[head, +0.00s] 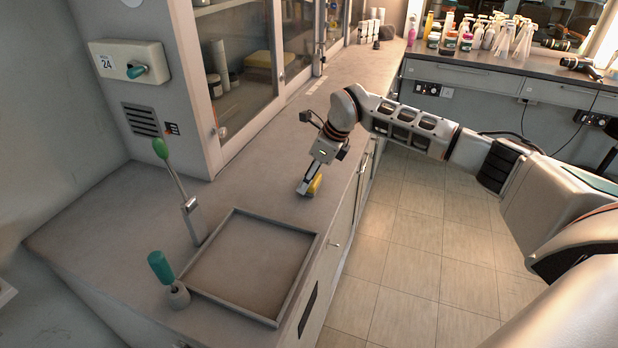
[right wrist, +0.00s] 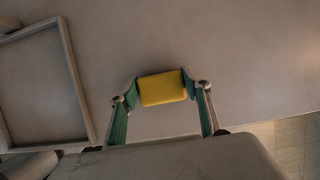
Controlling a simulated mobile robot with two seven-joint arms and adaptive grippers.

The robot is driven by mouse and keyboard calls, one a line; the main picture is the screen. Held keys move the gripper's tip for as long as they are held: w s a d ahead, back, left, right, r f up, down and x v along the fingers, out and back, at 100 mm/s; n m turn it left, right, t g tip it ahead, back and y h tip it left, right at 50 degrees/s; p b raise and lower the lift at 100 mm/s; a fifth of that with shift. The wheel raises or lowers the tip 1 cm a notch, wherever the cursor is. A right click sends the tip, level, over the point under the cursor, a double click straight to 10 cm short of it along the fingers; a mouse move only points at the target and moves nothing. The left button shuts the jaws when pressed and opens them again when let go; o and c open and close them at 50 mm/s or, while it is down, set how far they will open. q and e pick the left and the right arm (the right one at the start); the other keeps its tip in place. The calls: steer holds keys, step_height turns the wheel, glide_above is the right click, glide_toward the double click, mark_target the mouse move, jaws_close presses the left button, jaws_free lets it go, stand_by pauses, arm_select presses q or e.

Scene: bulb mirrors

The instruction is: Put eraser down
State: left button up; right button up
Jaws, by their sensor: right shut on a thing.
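The eraser (head: 315,185) is a small yellow block near the front edge of the grey counter in the head view. In the right wrist view the yellow eraser (right wrist: 162,87) sits between two green-padded fingers. My right gripper (head: 309,186) is shut on it, pointing down at the counter, right of the tray. The eraser is at or very close to the counter top; I cannot tell if it touches. My left gripper is not in view.
A shallow square tray (head: 318,250) lies empty on the counter (head: 262,190); it also shows in the right wrist view (right wrist: 72,75). Two green-handled fixtures (head: 160,148) (head: 160,266) stand at its left. A glass-door cabinet (head: 240,75) stands behind. Bottles (head: 488,36) crowd the far counter.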

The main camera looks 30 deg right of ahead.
steer(key=o, duration=1)
steer(key=v, duration=1.2)
steer(key=shift+p, duration=0.4)
